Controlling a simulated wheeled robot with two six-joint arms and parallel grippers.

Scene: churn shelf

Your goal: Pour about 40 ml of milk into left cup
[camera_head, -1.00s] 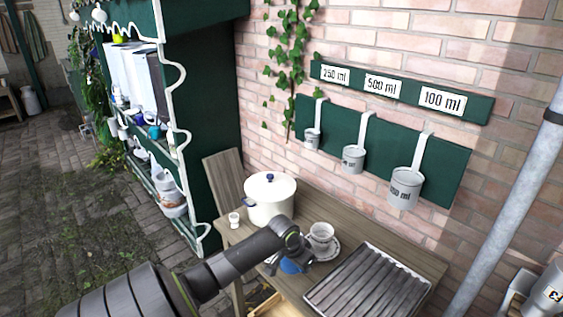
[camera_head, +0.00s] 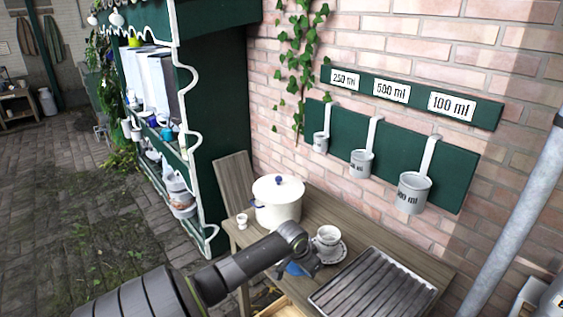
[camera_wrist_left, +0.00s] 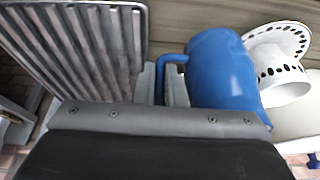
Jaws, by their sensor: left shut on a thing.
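A blue jug (camera_wrist_left: 222,72) fills the middle right of the wrist view. My left gripper (camera_wrist_left: 165,82) is shut on its handle. In the head view only a little of the blue jug (camera_head: 294,269) shows below the gripper (camera_head: 305,262). A white patterned cup (camera_head: 327,237) stands on a saucer (camera_head: 338,256) just right of the gripper. Cup (camera_wrist_left: 286,92) and saucer (camera_wrist_left: 283,38) also show beside the jug in the wrist view. A small white cup (camera_head: 242,220) stands at the table's left end. No milk is visible. My right gripper is out of view.
A white lidded pot (camera_head: 277,205) stands behind my left arm on the wooden table (camera_head: 385,243). A ribbed metal tray (camera_head: 372,283) lies at the front right. Grey measuring cups (camera_head: 413,193) hang on the brick wall. A green shelf (camera_head: 222,130) stands left.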

